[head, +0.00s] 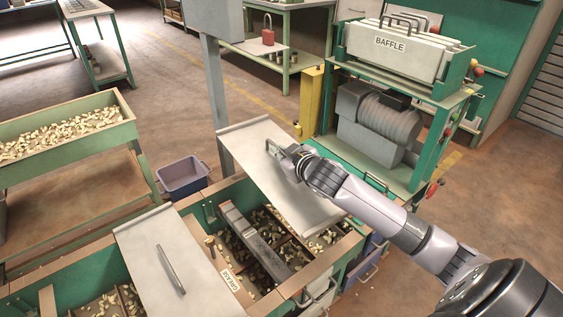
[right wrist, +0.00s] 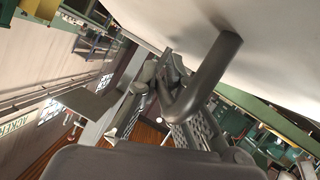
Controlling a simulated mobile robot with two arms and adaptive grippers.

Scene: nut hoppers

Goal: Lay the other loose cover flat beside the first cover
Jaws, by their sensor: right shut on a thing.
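A pale flat cover (head: 265,187) is at the far right end of the green hopper (head: 193,211). My right gripper (head: 279,152) is shut on this cover's bar handle; the dark handle (right wrist: 207,73) also shows between the fingers in the right wrist view, against the pale cover face (right wrist: 270,45). Whether the cover touches the hopper rim cannot be told. Another pale cover (head: 150,250), with a bar handle, lies across the hopper's near left part, apart from the held one. My left gripper is not in view.
Between the covers the hopper is open, showing nuts and a grey bar (head: 250,240). A "GREASE" label (head: 232,281) is beside it. A grey post (head: 216,100) and yellow post (head: 311,97) stand behind the held cover. A "BAFFLE" rack (head: 400,50) stands at the back right.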

